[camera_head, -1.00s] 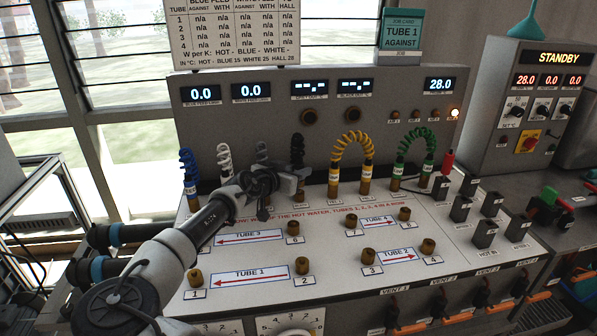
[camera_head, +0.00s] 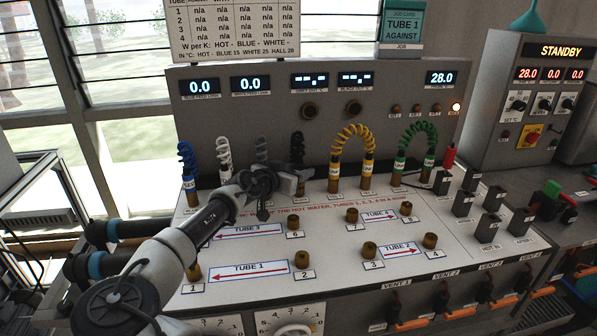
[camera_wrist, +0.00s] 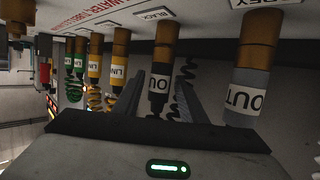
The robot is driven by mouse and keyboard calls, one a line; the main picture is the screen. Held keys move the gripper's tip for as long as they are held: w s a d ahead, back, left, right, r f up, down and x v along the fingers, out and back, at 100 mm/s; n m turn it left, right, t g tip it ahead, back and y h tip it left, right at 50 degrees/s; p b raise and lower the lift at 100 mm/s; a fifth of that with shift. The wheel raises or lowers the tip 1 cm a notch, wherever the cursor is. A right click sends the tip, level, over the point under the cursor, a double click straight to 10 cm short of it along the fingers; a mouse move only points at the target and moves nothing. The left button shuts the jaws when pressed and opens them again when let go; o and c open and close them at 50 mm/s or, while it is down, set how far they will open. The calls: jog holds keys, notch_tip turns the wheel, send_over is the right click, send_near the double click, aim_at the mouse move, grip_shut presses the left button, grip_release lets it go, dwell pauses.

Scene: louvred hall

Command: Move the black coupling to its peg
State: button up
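The black coupling (camera_wrist: 160,85) with a white label stands on a brass stub beside a "BLACK" plate in the wrist view. Its coiled black hose (camera_head: 297,146) shows at the back of the bench in the head view, where my gripper hides its lower part. My gripper (camera_wrist: 158,105) is around the coupling, one finger on each side, with gaps visible between fingers and coupling. Brass pegs stand on the bench top, including one at each end of the "TUBE 1" strip (camera_head: 247,270): peg 1 (camera_head: 193,272) and peg 2 (camera_head: 302,259). The frames do not mark which peg is the coupling's.
The grey coupling (camera_wrist: 250,95) stands close beside my gripper. Yellow (camera_head: 352,140) and green (camera_head: 418,135) looped hoses stand to the right in the head view, blue (camera_head: 187,160) and white (camera_head: 223,155) ones to the left. A job card (camera_head: 403,22) reads "TUBE 1 AGAINST".

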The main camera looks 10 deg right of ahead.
jog(key=shift+o, duration=0.4)
jog(key=s+a+r+p, duration=0.1)
jog(key=s+a+r, duration=0.1)
jog(key=r, duration=0.3)
jog(key=shift+s+a+r, duration=0.3)
jog(key=shift+s+a, duration=0.05)
jog(key=shift+s, duration=0.2)
jog(key=p+v, duration=0.1)
jog(key=v, duration=1.6)
jog(key=shift+s, duration=0.25)
